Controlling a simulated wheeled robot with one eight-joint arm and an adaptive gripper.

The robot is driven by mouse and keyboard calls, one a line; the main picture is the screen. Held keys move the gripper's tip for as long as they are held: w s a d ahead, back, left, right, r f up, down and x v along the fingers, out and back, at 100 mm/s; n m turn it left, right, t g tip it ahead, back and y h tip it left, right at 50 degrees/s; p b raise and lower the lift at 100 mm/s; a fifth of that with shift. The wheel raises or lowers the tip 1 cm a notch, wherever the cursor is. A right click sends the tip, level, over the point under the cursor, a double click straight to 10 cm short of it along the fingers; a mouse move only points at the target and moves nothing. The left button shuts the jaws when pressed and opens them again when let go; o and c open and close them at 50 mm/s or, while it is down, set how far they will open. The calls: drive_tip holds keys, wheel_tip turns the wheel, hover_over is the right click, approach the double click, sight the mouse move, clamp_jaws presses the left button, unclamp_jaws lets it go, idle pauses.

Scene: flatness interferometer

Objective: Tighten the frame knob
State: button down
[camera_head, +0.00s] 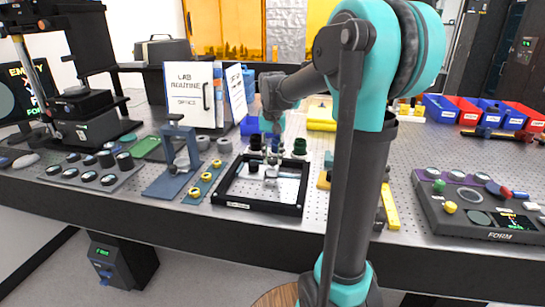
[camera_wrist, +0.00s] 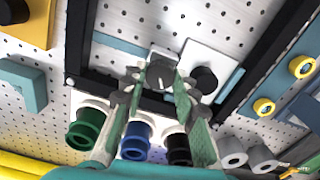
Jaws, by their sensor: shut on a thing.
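A black square frame (camera_head: 262,207) lies on the perforated table, with a light plate inside it. It also shows in the wrist view (camera_wrist: 76,45). My gripper (camera_wrist: 161,76) is over the inside of the frame, its fingers closed on a small grey knob (camera_wrist: 160,70) on a white block. The fingers cover much of that knob. A black knob (camera_wrist: 205,79) stands on a white plate just right of the fingers. In the head view my gripper (camera_head: 272,165) reaches down into the frame, and its fingertips are hard to make out.
Green (camera_wrist: 87,127), blue (camera_wrist: 135,140) and black (camera_wrist: 178,148) knobs stand in a row close under my fingers. A blue clamp stand (camera_head: 172,165) and a strip with yellow rings (camera_head: 203,182) are left of the frame. A grey control panel (camera_head: 480,208) is at right.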

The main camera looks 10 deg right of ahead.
sight(273, 159)
drive_tip(key=m, duration=0.5)
drive_tip(key=shift+m, duration=0.4)
idle(0.4)
drive_tip(key=c, duration=1.2)
unclamp_jaws()
drive_tip(key=shift+o, duration=0.2)
drive_tip(key=shift+r, duration=0.1)
wheel_tip(273, 159, up, 12)
